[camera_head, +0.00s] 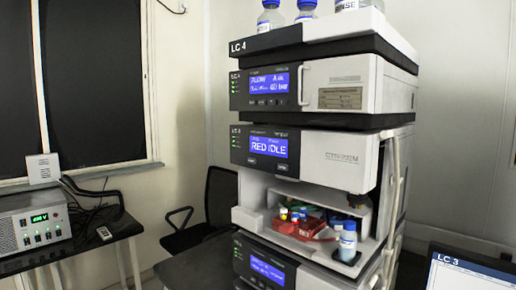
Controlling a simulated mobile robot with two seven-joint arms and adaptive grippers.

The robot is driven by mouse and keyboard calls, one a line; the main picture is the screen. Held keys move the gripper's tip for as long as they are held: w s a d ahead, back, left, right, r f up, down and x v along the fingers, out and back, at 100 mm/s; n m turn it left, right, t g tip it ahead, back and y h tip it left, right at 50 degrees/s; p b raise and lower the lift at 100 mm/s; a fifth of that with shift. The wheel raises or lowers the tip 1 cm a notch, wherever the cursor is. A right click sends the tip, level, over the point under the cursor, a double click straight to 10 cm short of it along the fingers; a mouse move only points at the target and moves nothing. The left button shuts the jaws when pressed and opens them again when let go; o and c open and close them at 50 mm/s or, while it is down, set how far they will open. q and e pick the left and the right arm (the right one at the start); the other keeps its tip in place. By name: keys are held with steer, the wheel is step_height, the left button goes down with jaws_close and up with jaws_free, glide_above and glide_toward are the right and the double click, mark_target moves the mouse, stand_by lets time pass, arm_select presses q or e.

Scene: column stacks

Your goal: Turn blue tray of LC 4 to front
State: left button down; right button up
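The LC 4 column stack (325,105) stands in the middle of the head view, its label on the upper left edge. In its open bay, a red tray (299,229) faces the front and holds small vials with coloured caps. One module's screen (269,147) reads "RED IDLE". Neither of my grippers is in view.
A bottle (348,241) stands at the right of the bay, and blue-capped bottles (270,17) stand on top. A monitor labelled LC 3 (470,272) is at lower right. A grey power unit (35,222) sits on a table at left, with a black chair (218,195) behind.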

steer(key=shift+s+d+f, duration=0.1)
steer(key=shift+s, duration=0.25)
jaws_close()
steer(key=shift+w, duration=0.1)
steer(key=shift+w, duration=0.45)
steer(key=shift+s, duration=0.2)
